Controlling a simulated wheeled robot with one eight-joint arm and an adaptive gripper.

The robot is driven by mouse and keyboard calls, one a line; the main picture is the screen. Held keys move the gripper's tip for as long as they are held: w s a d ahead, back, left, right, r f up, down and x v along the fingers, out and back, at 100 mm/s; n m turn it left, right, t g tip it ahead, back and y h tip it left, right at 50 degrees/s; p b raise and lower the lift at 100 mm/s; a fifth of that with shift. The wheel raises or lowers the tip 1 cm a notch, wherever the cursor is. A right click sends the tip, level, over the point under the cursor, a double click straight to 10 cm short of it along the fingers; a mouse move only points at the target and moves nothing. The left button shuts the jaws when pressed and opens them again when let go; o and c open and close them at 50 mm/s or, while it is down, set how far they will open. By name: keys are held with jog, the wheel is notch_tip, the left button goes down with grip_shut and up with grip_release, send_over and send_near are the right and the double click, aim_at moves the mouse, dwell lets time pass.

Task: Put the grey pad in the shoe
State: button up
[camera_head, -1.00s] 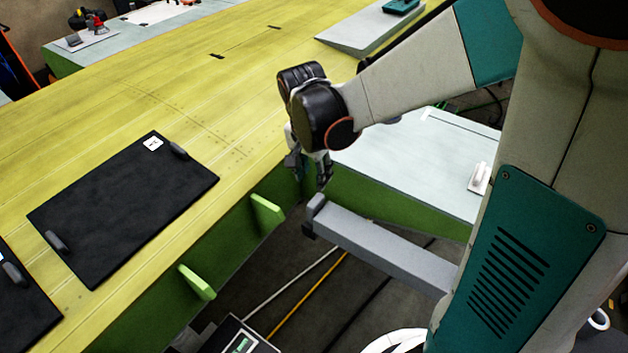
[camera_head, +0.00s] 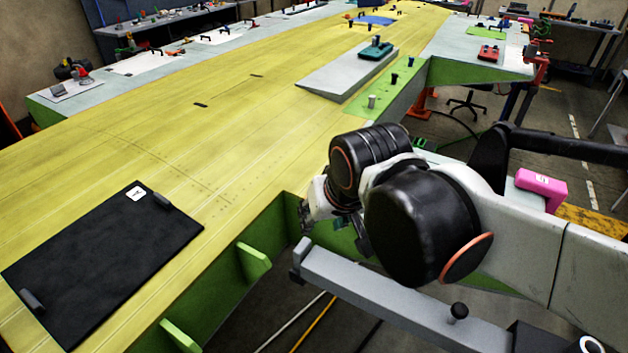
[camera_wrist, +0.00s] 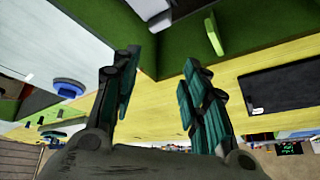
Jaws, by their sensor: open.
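My gripper (camera_wrist: 162,60) is open in the wrist view, with its teal-faced fingers apart and nothing between them. In the head view, my wrist largely hides it beside the edge of the yellow panel. A grey beam (camera_head: 400,295) runs below it, with a raised grey block (camera_head: 301,252) at its left end. The beam's end (camera_wrist: 156,12) also shows at the top of the wrist view, apart from the fingers. I cannot tell whether this block is the shoe or the pad. No separate grey pad can be picked out with certainty.
The long yellow panel (camera_head: 200,130) bears a black mat (camera_head: 105,260) and a grey wedge (camera_head: 335,75) with a teal tool (camera_head: 376,50) on it. Green brackets (camera_head: 254,262) stick out from its near side. A pink block (camera_head: 541,186) lies at the right.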

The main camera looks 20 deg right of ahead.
jog(key=shift+s+r+n+t, duration=0.2)
jog(key=shift+s+n+t, duration=0.5)
jog(key=shift+s+n, duration=0.55)
jog(key=shift+s, duration=0.1)
